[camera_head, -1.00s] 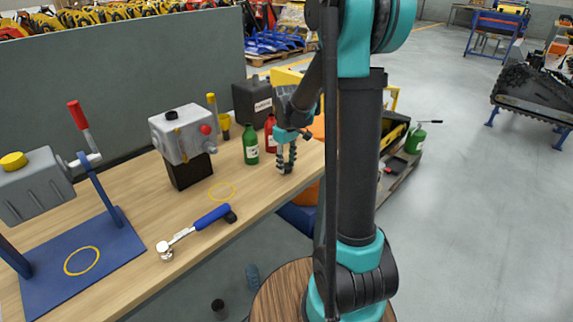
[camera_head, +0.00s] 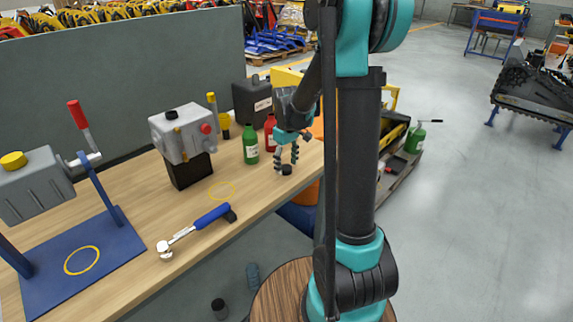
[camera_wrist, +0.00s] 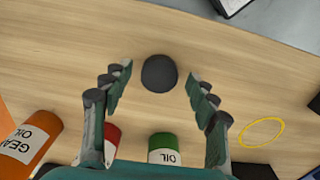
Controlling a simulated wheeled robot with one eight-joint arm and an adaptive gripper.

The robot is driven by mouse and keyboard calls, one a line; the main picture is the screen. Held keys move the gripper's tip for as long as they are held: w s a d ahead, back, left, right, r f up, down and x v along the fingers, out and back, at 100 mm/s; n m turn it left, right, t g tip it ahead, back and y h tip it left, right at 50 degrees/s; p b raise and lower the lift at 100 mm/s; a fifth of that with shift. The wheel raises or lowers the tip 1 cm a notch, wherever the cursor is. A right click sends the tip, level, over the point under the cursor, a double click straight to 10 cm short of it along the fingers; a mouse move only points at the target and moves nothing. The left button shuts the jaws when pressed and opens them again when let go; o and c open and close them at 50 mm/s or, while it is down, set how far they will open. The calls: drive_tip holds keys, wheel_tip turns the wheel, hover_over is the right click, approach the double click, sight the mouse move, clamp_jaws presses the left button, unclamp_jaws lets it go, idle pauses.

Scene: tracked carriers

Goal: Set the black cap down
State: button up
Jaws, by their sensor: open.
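The black cap (camera_wrist: 159,73) rests on the wooden bench top (camera_wrist: 60,70), near its front edge. It also shows in the head view (camera_head: 287,170), just below the fingertips. My gripper (camera_wrist: 159,84) is open, with one finger on each side of the cap and a clear gap to both. In the head view my gripper (camera_head: 287,160) hangs over the right part of the bench.
A green oil bottle (camera_head: 250,145) and a red bottle (camera_head: 270,132) stand close behind my gripper. A yellow ring mark (camera_head: 222,191) lies on the bench to the left. A blue-handled ratchet (camera_head: 196,229) lies further left. A grey machine (camera_head: 183,135) stands behind it.

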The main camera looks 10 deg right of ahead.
sight(286, 168)
wheel_tip(286, 168, up, 12)
drive_tip(key=f, duration=0.1)
drive_tip(key=s+d+f+m+t, duration=0.1)
drive_tip(key=s+f+m, duration=0.1)
drive_tip(key=s+f, duration=0.2)
drive_tip(key=s+d+f+m+t, duration=0.1)
drive_tip(key=s+f, duration=0.3)
drive_tip(key=s, duration=0.6)
drive_tip(key=s+d+f+m+t, duration=0.2)
drive_tip(key=s+f+m, duration=0.2)
drive_tip(key=s, duration=0.3)
drive_tip(key=shift+s+f, duration=0.25)
drive_tip(key=shift+s, duration=0.15)
